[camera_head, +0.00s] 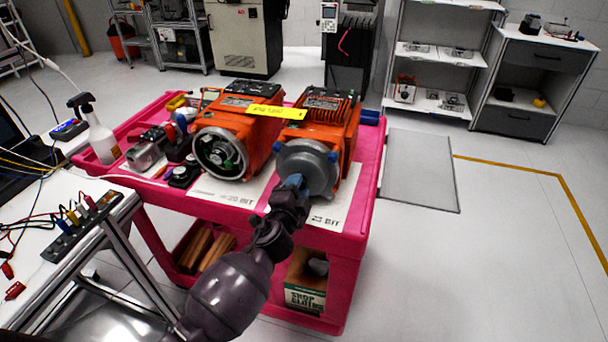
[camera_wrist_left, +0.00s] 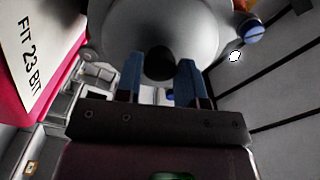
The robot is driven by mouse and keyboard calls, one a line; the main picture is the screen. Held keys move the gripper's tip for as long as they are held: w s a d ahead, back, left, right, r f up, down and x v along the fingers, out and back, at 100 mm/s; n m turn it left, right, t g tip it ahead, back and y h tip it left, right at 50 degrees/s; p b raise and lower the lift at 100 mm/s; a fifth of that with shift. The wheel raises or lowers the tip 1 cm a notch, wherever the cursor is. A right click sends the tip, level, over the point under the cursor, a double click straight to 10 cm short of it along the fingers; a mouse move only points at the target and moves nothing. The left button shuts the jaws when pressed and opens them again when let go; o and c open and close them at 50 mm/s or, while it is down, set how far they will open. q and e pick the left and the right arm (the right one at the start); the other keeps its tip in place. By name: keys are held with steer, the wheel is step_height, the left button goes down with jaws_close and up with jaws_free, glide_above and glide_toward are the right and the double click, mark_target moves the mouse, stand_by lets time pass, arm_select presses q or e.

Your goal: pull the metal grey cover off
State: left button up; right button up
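The round metal grey cover (camera_head: 308,170) is on the front of the right orange servo motor (camera_head: 333,110), on the pink cart. My left gripper (camera_head: 292,184) is at the cover's front, lower left of its middle. In the left wrist view the cover (camera_wrist_left: 200,25) fills the top, with a dark round spot (camera_wrist_left: 159,63) on it. My blue fingertips (camera_wrist_left: 159,82) stand apart on either side of that spot, with gaps showing. I cannot tell whether they touch the cover. A blue-headed fastener (camera_wrist_left: 251,33) shows at the cover's edge. My right gripper is not in view.
The left orange motor (camera_head: 236,135) has an open round front. The pink cart (camera_head: 345,240) also carries a yellow label (camera_head: 276,112), a spray bottle (camera_head: 97,135) and small parts. A white bench (camera_head: 95,200) stands at left.

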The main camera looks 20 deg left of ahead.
arm_select(q)
steer(key=c, duration=0.4)
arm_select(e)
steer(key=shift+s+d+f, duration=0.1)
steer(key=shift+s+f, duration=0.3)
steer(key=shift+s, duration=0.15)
arm_select(q)
steer(key=shift+s, duration=0.2)
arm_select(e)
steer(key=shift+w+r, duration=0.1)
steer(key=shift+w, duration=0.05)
arm_select(q)
steer(key=shift+s, duration=0.5)
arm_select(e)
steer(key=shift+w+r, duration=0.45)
arm_select(q)
steer(key=shift+s, duration=0.2)
steer(key=shift+s, duration=0.1)
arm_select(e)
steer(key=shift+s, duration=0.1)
arm_select(q)
steer(key=shift+s, duration=0.5)
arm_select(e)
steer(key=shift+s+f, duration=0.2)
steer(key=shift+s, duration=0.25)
arm_select(q)
steer(key=shift+s+p, duration=0.1)
steer(key=shift+p, duration=0.2)
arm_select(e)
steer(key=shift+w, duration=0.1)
